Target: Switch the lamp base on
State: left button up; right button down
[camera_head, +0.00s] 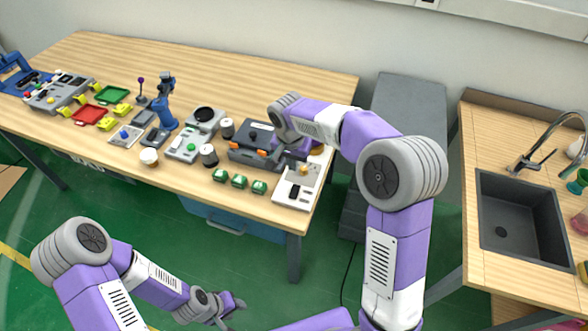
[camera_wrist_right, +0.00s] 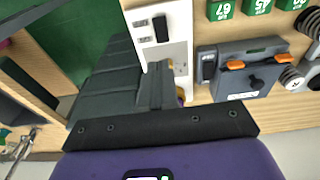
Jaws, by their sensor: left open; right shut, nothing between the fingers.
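The lamp base appears to be the white box (camera_head: 294,195) at the table's right front corner. It has a black switch (camera_head: 293,191) and a small gold part near its back. In the right wrist view the white box (camera_wrist_right: 181,20) shows at top centre with its black switch (camera_wrist_right: 160,28). My right gripper (camera_wrist_right: 162,85) is shut and empty, over the end of the box away from the switch. In the head view my own arm mostly hides that gripper. My left gripper (camera_head: 232,303) is open and empty, low in front of the table, away from the box.
A dark grey device (camera_head: 250,153) with orange clips stands just left of the white box. Several green numbered blocks (camera_head: 239,181) lie along the front edge. More devices and trays fill the table's left. A sink (camera_head: 532,225) is on a separate counter at right.

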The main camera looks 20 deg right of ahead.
aim_at(297, 187)
jog(key=shift+t+b, duration=0.4)
jog(key=shift+b, duration=0.85)
jog(key=f+b, duration=0.1)
jog(key=f, duration=0.3)
jog(key=w+d+f, duration=0.1)
jog(key=f, duration=0.4)
jog(key=w+f+b, duration=0.1)
jog(key=f, duration=0.3)
jog(key=shift+w+d+f+b, duration=0.15)
jog(key=shift+d+f+b, duration=0.15)
jog(key=shift+d, duration=0.1)
